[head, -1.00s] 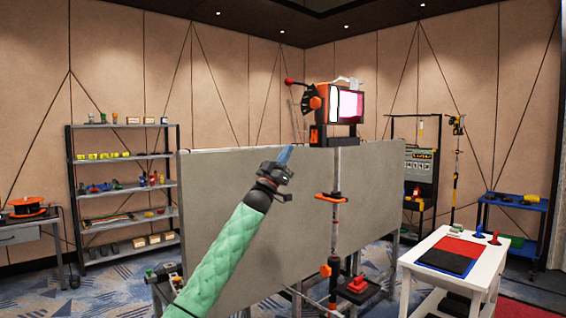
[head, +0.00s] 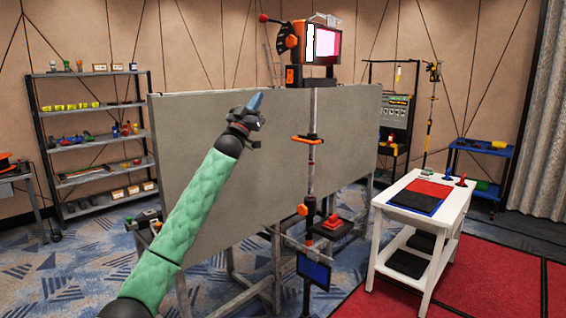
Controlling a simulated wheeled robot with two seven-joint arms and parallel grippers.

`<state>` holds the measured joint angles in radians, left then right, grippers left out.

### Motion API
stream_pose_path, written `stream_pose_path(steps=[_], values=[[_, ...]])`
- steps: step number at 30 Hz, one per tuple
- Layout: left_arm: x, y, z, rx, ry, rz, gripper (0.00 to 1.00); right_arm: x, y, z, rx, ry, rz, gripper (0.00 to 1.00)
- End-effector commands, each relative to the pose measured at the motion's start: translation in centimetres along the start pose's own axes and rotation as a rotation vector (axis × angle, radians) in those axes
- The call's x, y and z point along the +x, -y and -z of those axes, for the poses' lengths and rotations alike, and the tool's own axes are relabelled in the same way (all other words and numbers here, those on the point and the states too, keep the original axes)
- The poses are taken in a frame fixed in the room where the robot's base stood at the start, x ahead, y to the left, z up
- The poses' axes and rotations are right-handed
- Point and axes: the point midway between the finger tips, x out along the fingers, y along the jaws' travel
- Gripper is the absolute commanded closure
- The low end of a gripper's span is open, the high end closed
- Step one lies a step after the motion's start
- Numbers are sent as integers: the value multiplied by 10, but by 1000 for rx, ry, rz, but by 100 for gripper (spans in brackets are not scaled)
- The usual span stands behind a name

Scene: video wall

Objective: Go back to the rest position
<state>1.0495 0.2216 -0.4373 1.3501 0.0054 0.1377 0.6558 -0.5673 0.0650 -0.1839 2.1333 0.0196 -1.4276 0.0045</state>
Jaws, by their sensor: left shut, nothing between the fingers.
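My left gripper (head: 254,103) is at the end of my green-sleeved left arm, which reaches up from the lower left. Its blue fingertips are shut and empty, pointing up. It appears in front of the large grey panel (head: 210,140), near the panel's top edge; I cannot tell the exact gap. My right gripper is not in view.
A pole stand (head: 312,180) with an orange device (head: 302,45) and lit screen stands right of my left gripper. A white table (head: 395,218) with mats is at the right. Shelves (head: 95,140) stand at the left. Blue patterned carpet and red floor show open room.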

Motion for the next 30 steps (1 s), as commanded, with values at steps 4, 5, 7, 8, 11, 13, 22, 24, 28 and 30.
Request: stream_pose_path(steps=[4, 5, 7, 8, 11, 13, 22, 24, 28, 30], values=[[-1, 15, -19, 110, 144, 98, 100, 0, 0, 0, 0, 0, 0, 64], [-1, 16, -21, 133, 175, 116, 100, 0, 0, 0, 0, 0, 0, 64], [-3, 18, -22, 189, 249, 158, 100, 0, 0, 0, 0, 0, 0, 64], [-4, 19, -20, 212, 279, 174, 100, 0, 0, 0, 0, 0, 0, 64], [-8, 20, -13, 280, 373, 221, 100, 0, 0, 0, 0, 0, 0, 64], [-12, 19, -5, 317, 429, 247, 100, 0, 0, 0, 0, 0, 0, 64], [-73, 5, -12, 403, 702, 323, 100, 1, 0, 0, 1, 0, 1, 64], [-101, 0, -26, 407, 780, 332, 100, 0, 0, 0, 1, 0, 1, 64], [-158, -10, -56, 399, 915, 343, 100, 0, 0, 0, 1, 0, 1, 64], [-191, -17, -72, 388, 984, 345, 100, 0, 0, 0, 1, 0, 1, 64]])
